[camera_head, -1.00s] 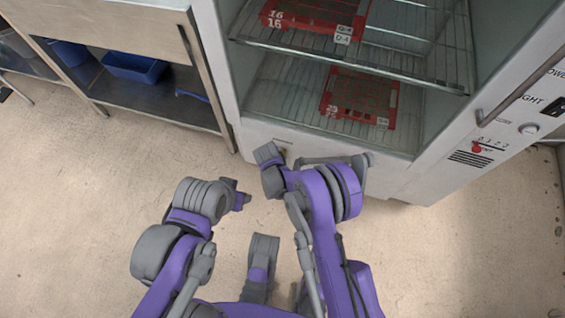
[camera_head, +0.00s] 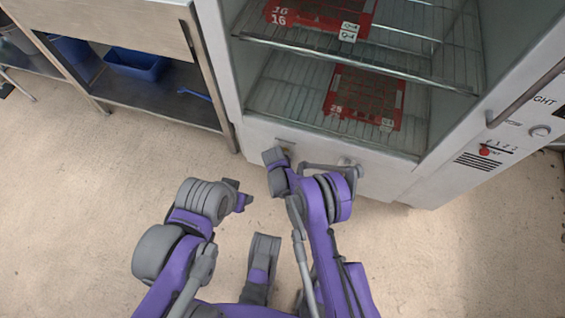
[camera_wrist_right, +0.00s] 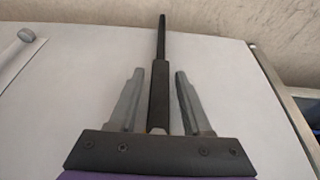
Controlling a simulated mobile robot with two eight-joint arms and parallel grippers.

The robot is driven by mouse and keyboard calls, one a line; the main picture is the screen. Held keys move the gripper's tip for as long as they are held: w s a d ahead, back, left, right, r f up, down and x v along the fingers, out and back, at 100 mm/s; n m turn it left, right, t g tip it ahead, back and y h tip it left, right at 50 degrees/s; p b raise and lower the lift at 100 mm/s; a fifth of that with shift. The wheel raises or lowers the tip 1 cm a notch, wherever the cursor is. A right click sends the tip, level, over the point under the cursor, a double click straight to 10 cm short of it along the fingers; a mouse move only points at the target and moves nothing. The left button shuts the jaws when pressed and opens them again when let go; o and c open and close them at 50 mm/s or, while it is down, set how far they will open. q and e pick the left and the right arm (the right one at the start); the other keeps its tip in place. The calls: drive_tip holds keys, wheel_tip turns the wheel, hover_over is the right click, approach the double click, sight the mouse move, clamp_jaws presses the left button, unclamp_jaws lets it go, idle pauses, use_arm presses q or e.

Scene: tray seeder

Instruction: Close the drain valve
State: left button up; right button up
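A dark, slim lever (camera_wrist_right: 161,45), which I take for the drain valve's handle, shows in the right wrist view against the pale cabinet front. My right gripper (camera_wrist_right: 157,75) is open, with one grey finger on each side of the lever. Gaps show between lever and fingers, so it is not gripped. In the head view my right arm reaches the cabinet front below the opening; its fingertips and the valve are not clear there. My left gripper (camera_head: 240,197) is apart from the cabinet, over the floor; its opening is too small to judge.
The white cabinet (camera_head: 390,180) stands open with red trays (camera_head: 335,112) on wire shelves. A steel bench (camera_head: 160,102) with a blue bin (camera_head: 135,66) stands left. Floor (camera_head: 80,200) is clear at left.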

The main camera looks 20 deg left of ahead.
clamp_jaws()
idle(1.2)
